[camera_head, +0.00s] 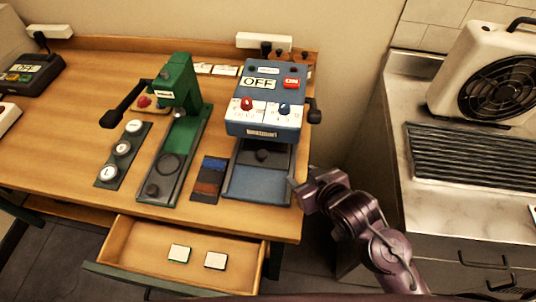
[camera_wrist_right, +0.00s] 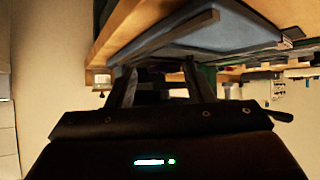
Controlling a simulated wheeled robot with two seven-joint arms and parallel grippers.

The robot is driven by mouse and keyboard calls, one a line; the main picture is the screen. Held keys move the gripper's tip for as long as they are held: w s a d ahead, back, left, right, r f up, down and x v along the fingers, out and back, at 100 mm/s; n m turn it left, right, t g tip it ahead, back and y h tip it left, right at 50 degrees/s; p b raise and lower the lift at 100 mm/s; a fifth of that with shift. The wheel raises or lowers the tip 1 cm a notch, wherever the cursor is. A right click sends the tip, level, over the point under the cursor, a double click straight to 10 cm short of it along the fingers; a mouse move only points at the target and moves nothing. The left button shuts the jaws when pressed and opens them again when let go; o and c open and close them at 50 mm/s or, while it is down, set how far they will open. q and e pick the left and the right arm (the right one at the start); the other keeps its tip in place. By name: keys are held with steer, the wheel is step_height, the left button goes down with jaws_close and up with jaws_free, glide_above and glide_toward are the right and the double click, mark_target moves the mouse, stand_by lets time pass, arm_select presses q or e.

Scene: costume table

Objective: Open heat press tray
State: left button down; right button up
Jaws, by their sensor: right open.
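The blue heat press (camera_head: 262,130) stands at the right end of the wooden table, with an "OFF" display, a red "ON" button, and red and blue knobs. Its blue-grey tray (camera_head: 256,188) lies under the head, and a black knob shows at the tray's back. How far the tray is pulled out I cannot tell. My right gripper (camera_head: 303,188) is open beside the tray's front right corner, at the table's right edge. In the right wrist view the open fingers (camera_wrist_right: 158,82) stand below the tray's slab (camera_wrist_right: 210,28), with nothing clearly between them. My left gripper is not in view.
A green lever press (camera_head: 180,130), a strip of round buttons (camera_head: 122,152) and a dark colour-swatch strip (camera_head: 209,180) stand left of the heat press. An open drawer (camera_head: 120,240) with two white squares juts out below. A counter with a fan heater (camera_head: 490,75) is right.

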mark_target(265, 155)
steer(key=a+y, duration=0.1)
steer(key=a+n, duration=0.1)
steer(key=w+a+r+t+y, duration=0.1)
steer(key=shift+w+a+y, duration=0.1)
steer(key=shift+a+y, duration=0.2)
steer(key=shift+a, duration=0.1)
steer(key=shift+w+a+r+n+y, duration=0.1)
steer(key=shift+w+a+n+y, duration=0.1)
steer(key=shift+a+n+y, duration=0.15)
steer(key=p+x, duration=0.1)
steer(key=x, duration=0.6)
steer(key=shift+w, duration=0.1)
jaws_close()
